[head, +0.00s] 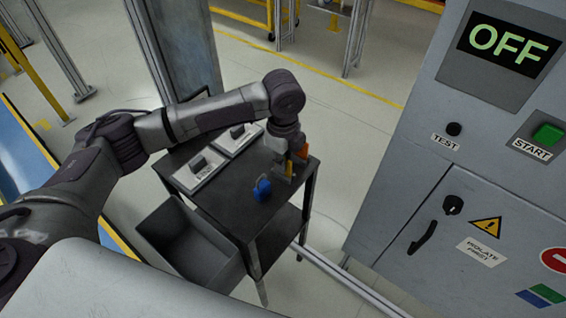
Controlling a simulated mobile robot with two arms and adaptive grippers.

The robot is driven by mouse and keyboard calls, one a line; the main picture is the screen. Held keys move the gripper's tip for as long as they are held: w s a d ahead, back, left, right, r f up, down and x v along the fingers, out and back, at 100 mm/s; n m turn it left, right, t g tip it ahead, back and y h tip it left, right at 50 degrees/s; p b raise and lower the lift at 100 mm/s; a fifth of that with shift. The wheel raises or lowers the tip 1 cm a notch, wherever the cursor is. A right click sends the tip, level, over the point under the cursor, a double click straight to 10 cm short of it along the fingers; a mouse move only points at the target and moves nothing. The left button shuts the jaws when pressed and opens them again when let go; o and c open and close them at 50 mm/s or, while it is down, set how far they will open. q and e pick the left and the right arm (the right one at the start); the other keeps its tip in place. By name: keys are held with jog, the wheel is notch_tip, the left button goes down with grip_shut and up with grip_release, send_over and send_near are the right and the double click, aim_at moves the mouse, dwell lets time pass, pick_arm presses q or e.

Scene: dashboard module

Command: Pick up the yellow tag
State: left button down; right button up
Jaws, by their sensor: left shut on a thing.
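My left gripper (287,172) reaches down over the right side of the small black cart. It is shut on the yellow tag (289,168), which shows only as a small yellow patch between the fingers. The rest of the tag is hidden by the gripper. I cannot tell whether the tag still touches the cart top. My right gripper is not in view.
A blue object like a padlock (262,188) stands on the black cart (240,208), left of the gripper. An orange piece (302,149) is close behind the gripper. Two light plates (198,172) lie at the cart's left and back. A grey control cabinet (420,180) with an OFF display stands right.

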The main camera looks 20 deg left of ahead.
pick_arm(q)
jog(key=shift+r, duration=0.55)
jog(key=r, duration=0.1)
jog(key=d+r, duration=0.1)
jog(key=r, duration=0.1)
jog(key=shift+d+r, duration=0.1)
jog(key=shift+r, duration=0.2)
jog(key=s+d+r+b, duration=0.1)
jog(key=d+r, duration=0.5)
jog(key=d, duration=0.4)
jog(key=shift+d+r, duration=0.15)
jog(key=shift+d, duration=0.1)
